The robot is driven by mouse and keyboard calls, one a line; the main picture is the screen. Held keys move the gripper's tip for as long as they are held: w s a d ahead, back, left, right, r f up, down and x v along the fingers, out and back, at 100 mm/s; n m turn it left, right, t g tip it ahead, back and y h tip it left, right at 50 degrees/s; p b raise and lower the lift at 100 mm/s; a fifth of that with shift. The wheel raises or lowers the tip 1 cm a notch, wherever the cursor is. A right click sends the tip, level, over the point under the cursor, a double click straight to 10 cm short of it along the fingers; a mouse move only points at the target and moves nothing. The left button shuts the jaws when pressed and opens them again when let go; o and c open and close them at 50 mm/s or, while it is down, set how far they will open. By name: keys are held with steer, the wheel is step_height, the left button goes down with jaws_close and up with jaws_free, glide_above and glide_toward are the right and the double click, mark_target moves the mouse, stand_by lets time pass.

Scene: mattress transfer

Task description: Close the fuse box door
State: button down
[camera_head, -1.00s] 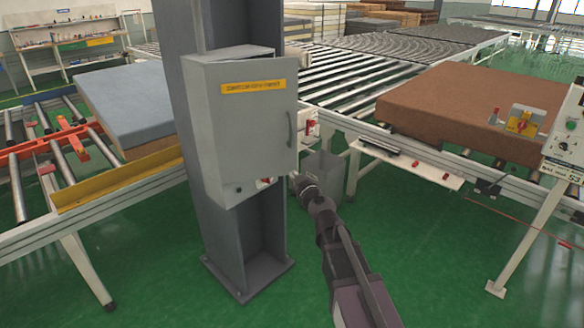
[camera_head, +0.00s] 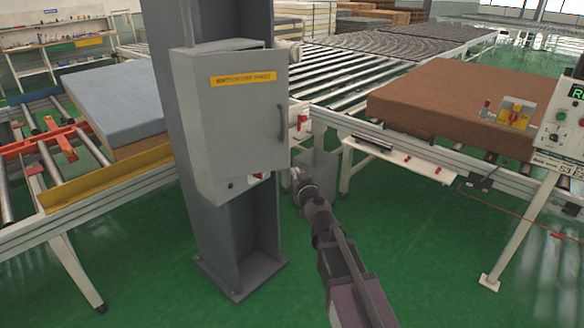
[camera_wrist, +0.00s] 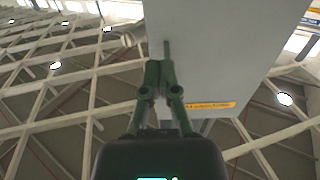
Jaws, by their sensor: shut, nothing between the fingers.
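The fuse box (camera_head: 187,125) is a grey metal cabinet on a grey steel column. Its door (camera_head: 240,130) has a yellow label and a handle (camera_head: 281,122) near its right edge. The door appears ajar, with a red part showing below its lower edge. My arm reaches up from the lower right to the door's lower right corner, and my gripper's fingertips are not clear there. In the wrist view my gripper (camera_wrist: 158,66) is shut and empty, over the door (camera_wrist: 225,45) near its left edge in that picture. I cannot tell whether it touches the door.
A grey bin (camera_head: 316,172) stands on the green floor right of the column (camera_head: 235,240). Roller conveyors hold a blue-grey mattress (camera_head: 115,95) at left and a brown mattress (camera_head: 450,100) at right. A control panel (camera_head: 560,130) stands at far right. Floor in front is clear.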

mark_target(281, 150)
steer(key=x, duration=1.3)
steer(key=shift+w, duration=0.2)
steer(key=shift+a, duration=0.15)
